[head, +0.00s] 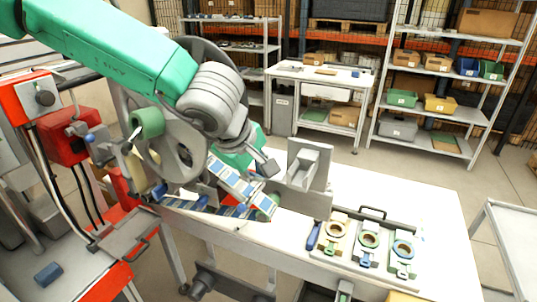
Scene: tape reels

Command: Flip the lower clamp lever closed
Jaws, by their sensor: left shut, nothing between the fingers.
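My left gripper (268,168) is shut and empty, at the end of the green arm that comes in from the upper left. It is close to a strip of blue-and-white tape (232,180) that slopes down to the right beside a large grey reel (165,150). A small blue lever-like part (159,192) shows low on the reel machine; I cannot tell for sure that it is the lower clamp lever, or whether it is open or closed. The arm and wrist hide part of the reel. My right gripper is not in view.
A white table (430,215) holds a grey bracket (308,170), a blue-handled tool (313,236) and a tray with ring-shaped parts (368,240). A red-and-grey machine (68,135) stands at the left. Shelves (430,120) and a side bench (318,75) are behind. The table's right part is clear.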

